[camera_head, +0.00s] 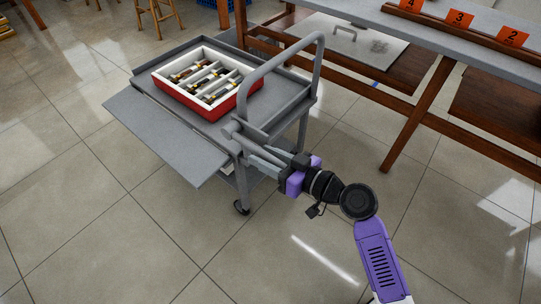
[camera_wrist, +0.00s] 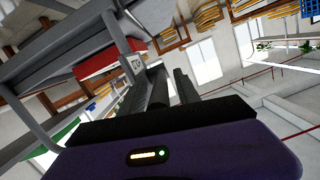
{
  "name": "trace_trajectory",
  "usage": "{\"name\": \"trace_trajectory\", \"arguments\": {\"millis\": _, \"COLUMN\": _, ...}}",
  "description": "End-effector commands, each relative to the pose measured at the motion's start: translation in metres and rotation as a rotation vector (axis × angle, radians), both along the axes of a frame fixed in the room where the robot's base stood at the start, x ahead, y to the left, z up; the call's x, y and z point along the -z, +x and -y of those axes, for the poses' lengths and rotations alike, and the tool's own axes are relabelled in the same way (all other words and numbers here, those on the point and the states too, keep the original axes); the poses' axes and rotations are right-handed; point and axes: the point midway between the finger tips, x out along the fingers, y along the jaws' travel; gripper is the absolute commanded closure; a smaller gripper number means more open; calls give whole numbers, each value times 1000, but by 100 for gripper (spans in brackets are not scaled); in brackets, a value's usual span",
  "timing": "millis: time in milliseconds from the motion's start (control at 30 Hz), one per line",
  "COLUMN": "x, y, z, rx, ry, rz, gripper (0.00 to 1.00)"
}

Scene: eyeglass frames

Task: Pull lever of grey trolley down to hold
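The grey trolley (camera_head: 160,134) stands left of centre in the head view, with a side leaf and a tall tubular handle (camera_head: 318,62). A small grey lever-like part (camera_head: 232,130) is at its near corner, below the handle's near end; its exact shape and angle are hard to tell. My gripper (camera_head: 252,152) reaches this corner from the lower right, its grey fingers close to that part. In the wrist view my fingers (camera_wrist: 171,88) stand apart with a narrow gap and nothing clearly between them. I cannot tell whether they touch the lever.
A red box with a white divided insert (camera_head: 208,109) lies on the trolley top; its red side shows in the wrist view (camera_wrist: 108,60). A long table (camera_head: 440,35) with orange number cards and wooden legs stands at the upper right. The tiled floor in front is clear.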

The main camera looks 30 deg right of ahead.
Motion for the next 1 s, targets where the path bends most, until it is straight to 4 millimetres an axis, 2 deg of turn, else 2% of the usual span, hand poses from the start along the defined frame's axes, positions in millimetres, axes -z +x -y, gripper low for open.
{"name": "trace_trajectory", "arguments": {"millis": 367, "x": -10, "y": 1, "z": 3, "rx": 7, "ry": -7, "rz": -9, "gripper": 59}}
{"name": "trace_trajectory", "arguments": {"millis": 1000, "x": -34, "y": 3, "z": 3, "rx": 9, "ry": -55, "rz": -155, "gripper": 59}}
